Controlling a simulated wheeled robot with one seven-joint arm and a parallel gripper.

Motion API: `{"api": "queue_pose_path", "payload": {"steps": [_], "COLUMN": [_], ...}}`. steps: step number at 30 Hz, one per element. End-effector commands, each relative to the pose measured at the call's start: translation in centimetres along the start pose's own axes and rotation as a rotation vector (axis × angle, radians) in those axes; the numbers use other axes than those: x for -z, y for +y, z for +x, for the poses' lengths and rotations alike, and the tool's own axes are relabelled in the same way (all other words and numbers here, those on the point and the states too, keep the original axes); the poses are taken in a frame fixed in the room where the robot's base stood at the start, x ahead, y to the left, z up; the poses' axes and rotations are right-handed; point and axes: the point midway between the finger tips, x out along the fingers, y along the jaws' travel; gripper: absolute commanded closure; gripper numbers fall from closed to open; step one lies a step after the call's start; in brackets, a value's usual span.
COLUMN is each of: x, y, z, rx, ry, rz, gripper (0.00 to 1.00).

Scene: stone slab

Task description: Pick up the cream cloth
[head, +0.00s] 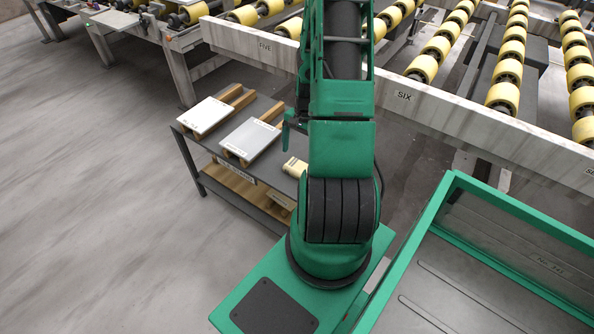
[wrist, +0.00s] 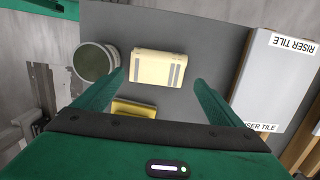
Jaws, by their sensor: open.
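The cream cloth (wrist: 158,66), a folded block with grey stripes, lies on the dark grey bench top in the wrist view. In the head view, it appears beside my arm (head: 294,167), partly hidden by it. My gripper (wrist: 159,78) is open, with one green finger on each side of the cloth in the wrist view. Nothing is between the fingers' grip. How high the fingertips are above the cloth I cannot tell. In the head view, most of my gripper is hidden behind the arm.
A yellow block (wrist: 133,108) lies near the cloth, and a round tin (wrist: 95,62) stands to its left. A white riser tile (wrist: 275,80) lies to the right. Two pale slabs rest on wooden strips on the bench (head: 262,107). Roller conveyors (head: 440,45) stand behind.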

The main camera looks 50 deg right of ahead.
Motion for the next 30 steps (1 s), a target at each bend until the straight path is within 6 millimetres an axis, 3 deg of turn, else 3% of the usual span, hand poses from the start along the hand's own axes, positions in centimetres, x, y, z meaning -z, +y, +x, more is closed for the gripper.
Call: {"api": "queue_pose_path", "payload": {"steps": [8,18,28,29,30], "x": [-0.1,-0.1,0.0,0.0,0.0], "y": [0.1,0.2,0.2,0.2,0.2], "z": [1.8,5.9,6.4,6.4,6.4], "rx": [-0.001,-0.001,0.000,0.000,0.000], "ry": [-0.002,-0.001,0.001,0.001,0.001], "rz": [0.000,0.000,-0.001,-0.001,-0.001], "gripper": [0.09,0.09,0.09,0.12,0.21]}}
